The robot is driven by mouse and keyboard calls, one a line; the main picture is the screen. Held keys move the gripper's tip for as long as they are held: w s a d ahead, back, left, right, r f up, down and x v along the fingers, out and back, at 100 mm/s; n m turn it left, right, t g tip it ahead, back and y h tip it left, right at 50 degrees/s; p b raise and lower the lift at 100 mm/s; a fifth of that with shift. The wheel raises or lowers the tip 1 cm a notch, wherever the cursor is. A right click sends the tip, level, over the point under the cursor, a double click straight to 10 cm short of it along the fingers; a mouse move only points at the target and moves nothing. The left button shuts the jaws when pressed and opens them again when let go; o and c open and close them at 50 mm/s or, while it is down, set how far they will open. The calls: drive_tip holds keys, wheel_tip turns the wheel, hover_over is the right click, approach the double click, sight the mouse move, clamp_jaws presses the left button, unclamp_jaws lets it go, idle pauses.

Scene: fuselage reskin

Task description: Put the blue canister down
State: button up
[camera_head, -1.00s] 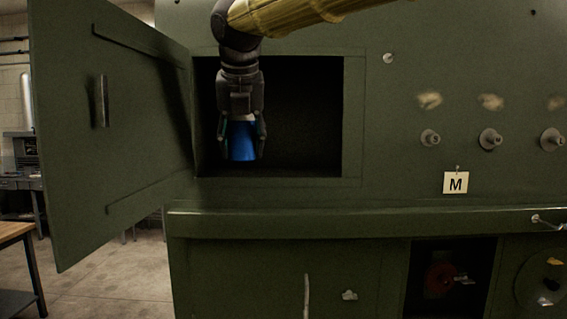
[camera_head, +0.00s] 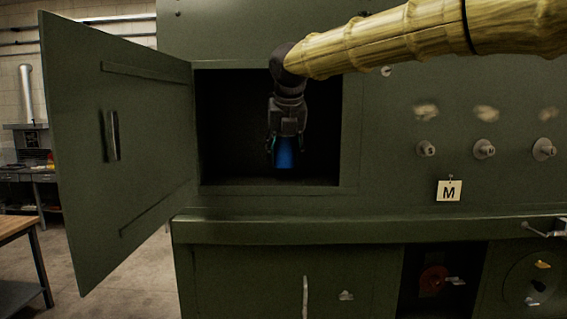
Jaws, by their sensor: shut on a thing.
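The blue canister (camera_head: 285,153) hangs upright below my gripper (camera_head: 284,150), which points straight down and is shut on it. Both are in front of or inside the dark open compartment (camera_head: 230,125) of the green cabinet. How deep they are inside is hard to tell. The canister's lower end appears a little above the compartment floor; whether it touches anything is not clear. The gripper's fingers are dark and hard to make out against the compartment.
The compartment's green door (camera_head: 115,150) stands open to the left. A ledge (camera_head: 365,229) runs below the opening. Knobs (camera_head: 484,149) and an M tag (camera_head: 448,190) are on the panel at the right. A wooden-topped table (camera_head: 15,230) stands at the lower left.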

sight(286, 148)
drive_tip(key=shift+s+d+f+p, duration=0.1)
drive_tip(key=shift+s+f+p, duration=0.1)
drive_tip(key=shift+f+p, duration=0.4)
drive_tip(key=shift+s+d+f+p, duration=0.15)
drive_tip(key=shift+f+p, duration=0.2)
drive_tip(key=shift+f, duration=0.45)
drive_tip(key=shift+w+a+f, duration=0.2)
drive_tip(key=shift+w+f, duration=0.05)
drive_tip(key=o, duration=1.1)
drive_tip(key=shift+s, duration=0.15)
drive_tip(key=shift+b+v, duration=1.7)
drive_tip(key=shift+v, duration=2.1)
